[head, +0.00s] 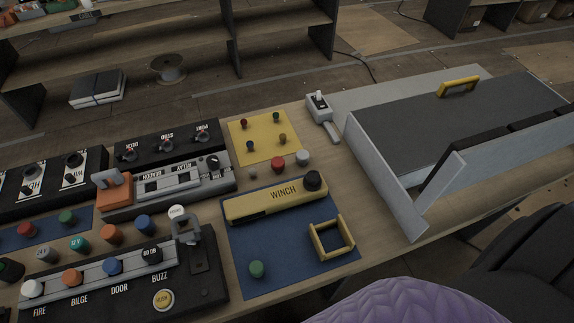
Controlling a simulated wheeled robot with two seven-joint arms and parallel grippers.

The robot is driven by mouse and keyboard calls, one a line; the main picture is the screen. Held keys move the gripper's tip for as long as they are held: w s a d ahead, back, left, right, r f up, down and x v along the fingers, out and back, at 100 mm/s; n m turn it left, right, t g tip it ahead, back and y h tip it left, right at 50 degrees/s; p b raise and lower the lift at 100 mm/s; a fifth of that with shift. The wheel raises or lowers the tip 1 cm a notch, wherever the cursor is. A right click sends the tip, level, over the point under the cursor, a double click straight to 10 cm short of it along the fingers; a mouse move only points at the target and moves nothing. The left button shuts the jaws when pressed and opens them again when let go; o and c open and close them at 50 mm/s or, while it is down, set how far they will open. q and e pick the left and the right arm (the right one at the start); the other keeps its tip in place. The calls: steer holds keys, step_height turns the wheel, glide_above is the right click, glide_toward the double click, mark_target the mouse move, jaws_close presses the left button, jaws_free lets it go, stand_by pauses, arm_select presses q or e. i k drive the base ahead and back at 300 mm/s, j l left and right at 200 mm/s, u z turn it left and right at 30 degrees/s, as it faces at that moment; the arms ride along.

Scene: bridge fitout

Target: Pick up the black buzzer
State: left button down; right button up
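A small black cylinder with white lettering that looks like "80 DB" (152,254) is probably the black buzzer. It sits upright at the right end of a grey strip on the black panel (215,290), above the label "BUZZ". White, orange and blue caps stand left of it on the same strip, above "FIRE", "BILGE" and "DOOR". A grey metal bracket (187,229) stands just right of it. Neither of my grippers is in view.
A yellow "WINCH" box (262,203) with a black knob and a yellow frame (332,238) lie on a blue mat (300,272). Loose coloured caps lie behind the panel. A grey tray-like case (385,185) stands at right. A purple quilted shape (400,302) is in front.

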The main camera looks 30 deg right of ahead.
mark_target(152, 254)
steer(key=k+z, duration=0.1)
steer(key=z, duration=0.65)
steer(key=k+j+u, duration=0.1)
steer(key=u, duration=0.25)
steer(key=k+j+u, duration=0.1)
steer(key=u, duration=0.25)
steer(key=k+j+u, duration=0.1)
steer(key=u, duration=0.2)
steer(key=j, duration=0.05)
